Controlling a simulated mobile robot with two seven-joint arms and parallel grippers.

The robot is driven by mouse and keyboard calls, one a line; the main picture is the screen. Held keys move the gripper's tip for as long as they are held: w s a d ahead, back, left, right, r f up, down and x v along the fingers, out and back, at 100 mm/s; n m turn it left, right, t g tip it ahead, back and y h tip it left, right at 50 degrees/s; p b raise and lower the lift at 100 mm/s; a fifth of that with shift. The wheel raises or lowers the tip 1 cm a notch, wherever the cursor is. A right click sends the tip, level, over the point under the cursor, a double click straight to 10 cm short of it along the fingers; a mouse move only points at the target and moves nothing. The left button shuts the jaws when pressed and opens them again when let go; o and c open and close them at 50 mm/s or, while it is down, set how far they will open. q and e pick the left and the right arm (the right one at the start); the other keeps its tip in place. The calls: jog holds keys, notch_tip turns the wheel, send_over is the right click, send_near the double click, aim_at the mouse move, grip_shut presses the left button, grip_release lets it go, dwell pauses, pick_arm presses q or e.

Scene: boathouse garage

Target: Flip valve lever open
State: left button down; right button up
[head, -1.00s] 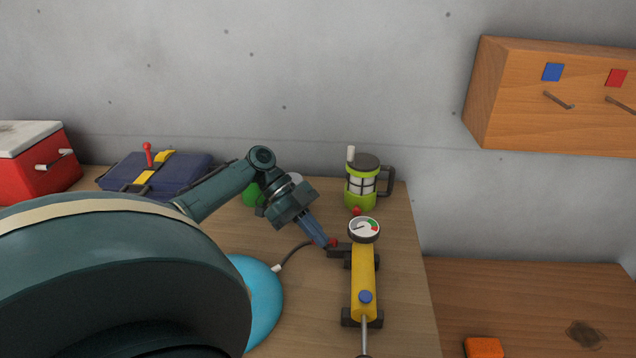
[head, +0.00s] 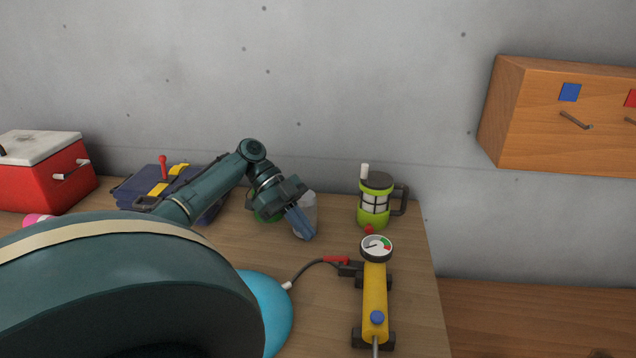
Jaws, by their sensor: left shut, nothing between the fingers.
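The red valve lever (head: 336,260) lies lengthwise along the dark fitting, between the black hose (head: 305,268) and the yellow pump (head: 375,290). The pump has a round gauge (head: 377,247) at its far end and a blue knob. My left gripper (head: 308,234) is shut and empty. Its blue fingertips point down and right, a little behind and left of the lever, apart from it in the picture. The hose runs left to a blue rounded object (head: 268,308), partly hidden by my arm. My right gripper is not in view.
A green lantern-like container (head: 375,204) stands behind the pump. A translucent cup (head: 306,208) and a green item sit behind my gripper. A dark blue case (head: 140,188) and red cooler (head: 55,178) stand at left. The table's right edge is just beyond the pump.

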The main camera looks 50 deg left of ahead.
pick_arm(q)
jog(key=v, duration=0.7)
jog(key=shift+b, duration=0.4)
